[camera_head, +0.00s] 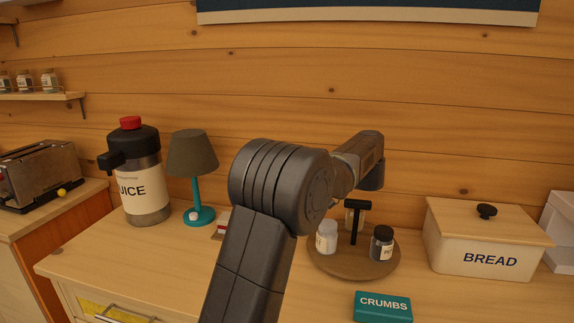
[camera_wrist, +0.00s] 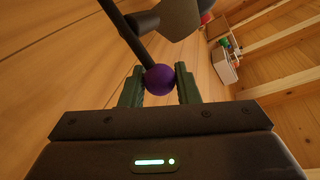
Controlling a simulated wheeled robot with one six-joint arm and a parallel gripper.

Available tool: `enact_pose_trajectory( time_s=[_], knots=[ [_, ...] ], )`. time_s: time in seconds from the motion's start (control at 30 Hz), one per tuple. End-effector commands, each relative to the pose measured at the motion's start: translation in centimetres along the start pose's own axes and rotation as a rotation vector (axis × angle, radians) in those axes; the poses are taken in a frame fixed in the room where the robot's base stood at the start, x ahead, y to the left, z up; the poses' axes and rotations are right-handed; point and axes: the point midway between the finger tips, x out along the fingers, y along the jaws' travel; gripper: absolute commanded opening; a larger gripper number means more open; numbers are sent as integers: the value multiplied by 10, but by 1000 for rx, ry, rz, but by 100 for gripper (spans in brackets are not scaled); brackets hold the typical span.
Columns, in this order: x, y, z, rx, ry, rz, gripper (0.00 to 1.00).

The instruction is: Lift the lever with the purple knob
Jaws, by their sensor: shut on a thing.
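The purple knob (camera_wrist: 160,80) is a round ball in the wrist view, at the end of a dark rod, the lever (camera_wrist: 127,36). The rod runs up and to the left from the knob, past a dark grey shape whose identity I cannot tell. My gripper (camera_wrist: 158,86) has its two green fingers on either side of the knob and is shut on it. In the head view, my arm covers the middle of the scene, and neither the purple knob nor my gripper's fingers can be made out.
The counter (camera_head: 120,268) holds a juice dispenser (camera_head: 146,185), a lamp (camera_head: 193,160), a round wooden stand (camera_head: 352,266) with small jars, a bread box (camera_head: 482,245) and a teal crumbs box (camera_head: 383,307). A toaster (camera_head: 40,175) stands at the left. The plank wall (camera_head: 430,90) is close behind.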

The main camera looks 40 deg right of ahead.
Motion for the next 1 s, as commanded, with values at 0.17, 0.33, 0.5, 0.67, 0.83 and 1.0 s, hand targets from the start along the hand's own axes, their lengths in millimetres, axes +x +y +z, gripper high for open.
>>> enact_pose_trajectory(
  time_s=[0.17, 0.33, 0.5, 0.67, 0.83, 1.0],
  knots=[
    [-1, 2, 2, 3, -4, 2, 0],
    [-1, 2, 2, 3, -4, 2, 30],
    [-1, 1, 2, 2, -3, 2, 49],
    [0, 1, 1, 1, -2, 1, 49],
    [-9, 1, 1, 1, -1, 3, 49],
    [-40, 2, 1, 0, 0, 4, 49]
  ],
)
